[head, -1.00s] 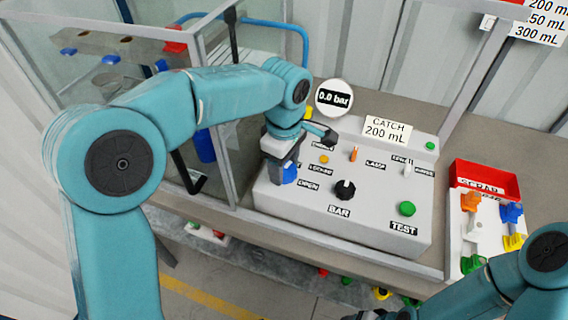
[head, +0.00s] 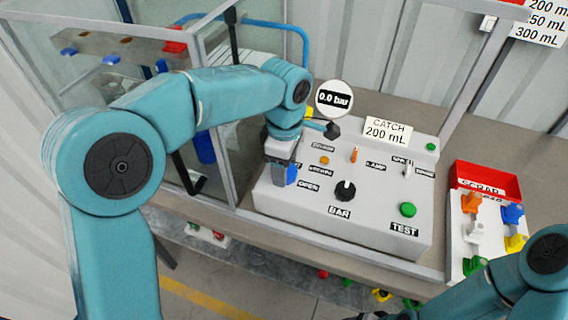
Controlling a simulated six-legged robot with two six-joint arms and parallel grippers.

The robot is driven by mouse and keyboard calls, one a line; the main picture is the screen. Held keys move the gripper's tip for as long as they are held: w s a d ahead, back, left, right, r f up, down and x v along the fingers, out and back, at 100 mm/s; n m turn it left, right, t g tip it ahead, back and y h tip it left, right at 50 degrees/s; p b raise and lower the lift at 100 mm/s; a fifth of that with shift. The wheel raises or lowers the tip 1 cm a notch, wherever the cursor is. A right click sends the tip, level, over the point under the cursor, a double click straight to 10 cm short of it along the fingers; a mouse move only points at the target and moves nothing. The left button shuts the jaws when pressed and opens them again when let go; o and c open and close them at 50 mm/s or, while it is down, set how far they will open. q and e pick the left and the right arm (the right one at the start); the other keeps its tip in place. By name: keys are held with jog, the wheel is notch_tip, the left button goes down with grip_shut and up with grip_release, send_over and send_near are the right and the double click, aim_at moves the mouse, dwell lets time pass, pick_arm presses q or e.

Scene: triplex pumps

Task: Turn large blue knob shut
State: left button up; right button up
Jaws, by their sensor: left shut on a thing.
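The large blue knob (head: 292,174) is on the left part of the light grey control panel (head: 375,222) in the head view. My left gripper (head: 282,176) comes down onto it from above and is shut on it. The gripper hides most of the knob, so its exact angle cannot be told. An OPEN label sits just below right of the knob; another label beside it is partly covered. My right arm comes in at the bottom right, and its gripper (head: 374,316) is cut by the bottom edge, so its jaws cannot be made out.
The panel also bears a black BAR knob (head: 345,191), a green TEST button (head: 408,209) and small orange and white switches. A gauge (head: 334,99) reads 0.0 bar. A red scrap bin (head: 488,178) and a tray of coloured knobs stand right. A grey-framed clear enclosure stands left.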

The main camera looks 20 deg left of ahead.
pick_arm(q)
jog(key=o, duration=1)
jog(key=shift+d+r, duration=0.1)
jog(key=shift+r, duration=0.1)
jog(key=shift+o, duration=0.2)
jog(key=shift+f, duration=0.1)
notch_tip(320, 180, up, 16)
jog(key=p, duration=0.2)
jog(key=shift+r+p, duration=0.25)
jog(key=shift+p, duration=0.05)
jog(key=shift+s+f, duration=0.1)
